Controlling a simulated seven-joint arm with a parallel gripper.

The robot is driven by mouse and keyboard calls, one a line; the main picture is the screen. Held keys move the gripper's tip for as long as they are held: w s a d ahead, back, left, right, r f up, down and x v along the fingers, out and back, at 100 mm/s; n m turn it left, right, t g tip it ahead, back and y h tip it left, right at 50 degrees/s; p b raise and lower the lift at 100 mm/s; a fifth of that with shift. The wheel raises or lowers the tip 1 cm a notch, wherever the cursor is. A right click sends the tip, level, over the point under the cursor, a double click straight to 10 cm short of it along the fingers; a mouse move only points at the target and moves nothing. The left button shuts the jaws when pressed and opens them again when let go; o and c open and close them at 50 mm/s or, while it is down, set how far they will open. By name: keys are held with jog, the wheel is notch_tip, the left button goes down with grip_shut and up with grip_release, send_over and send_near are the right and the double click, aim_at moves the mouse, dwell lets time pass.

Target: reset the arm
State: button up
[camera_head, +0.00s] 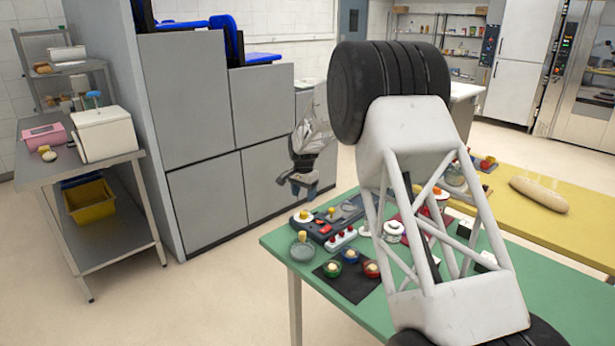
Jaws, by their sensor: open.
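My arm rises across the right middle of the head view, with a white lattice link and a black joint at its top. My gripper (296,188) hangs in the air beyond the far left corner of the green table (283,246), in front of the grey cabinets (206,197). It looks small at this distance. It is open and nothing shows between its fingers. My arm hides part of the green table and the things on it.
A yellow table (515,195) bears a loaf (539,194). A steel cart (122,234) stands left. Floor between is clear.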

jog(key=s+d+r+n, duration=0.1)
jog(key=s+d+r, duration=0.4)
jog(key=s+r, duration=0.3)
jog(key=s+d+r+n+t, duration=0.1)
jog(key=s+d+r, duration=0.45)
jog(key=s, duration=0.55)
jog(key=s+d+r+n, duration=0.1)
jog(key=s+d+r, duration=0.4)
jog(key=s+r, duration=0.3)
jog(key=s+d+f+n, duration=0.1)
jog(key=s+d, duration=0.1)
jog(key=s, duration=1)
jog(key=s+d+f+n+t, duration=0.1)
jog(key=s+d, duration=0.2)
jog(key=s, duration=1)
jog(key=s+d+f+n, duration=0.1)
jog(key=s+d+f, duration=0.1)
jog(key=s, duration=1.1)
jog(key=shift+d+n+t, duration=0.3)
jog(key=shift+d+n, duration=0.05)
jog(key=shift+n, duration=0.05)
